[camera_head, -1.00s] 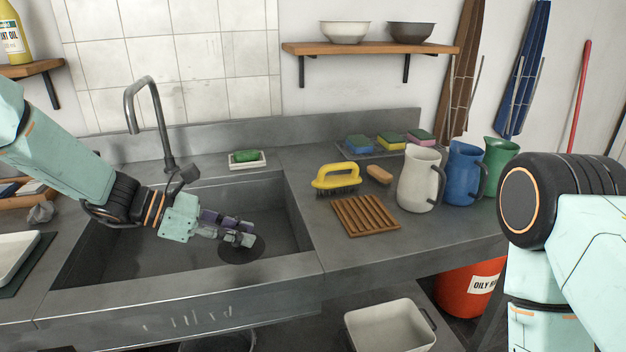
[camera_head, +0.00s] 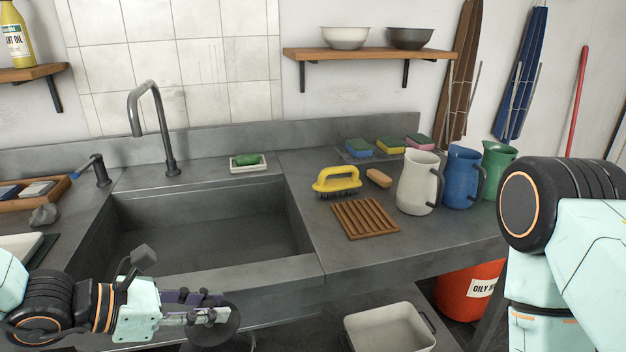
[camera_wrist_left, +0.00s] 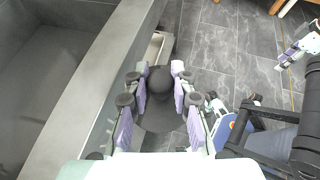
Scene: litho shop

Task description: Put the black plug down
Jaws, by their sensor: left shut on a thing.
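The black plug (camera_head: 210,331) is a dark round disc with a knob. My left gripper (camera_head: 216,311) is shut on it and holds it in front of the sink's front rim, outside the basin. In the left wrist view the plug (camera_wrist_left: 160,118) sits between the fingers of the left gripper (camera_wrist_left: 161,70), with floor tiles behind it. The grey sink (camera_head: 290,268) is empty. My right arm shows at the right of the head view, its gripper out of frame. In the left wrist view, what looks like my right gripper (camera_wrist_left: 298,44) shows at the edge, its jaws unclear.
Right of the sink, the counter holds a wooden rack (camera_head: 365,218), a yellow brush (camera_head: 337,179) and a white jug (camera_head: 418,183). A tap (camera_head: 150,115) and a soap dish (camera_head: 247,166) stand behind the basin. A pale tub (camera_head: 390,330) is below the counter.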

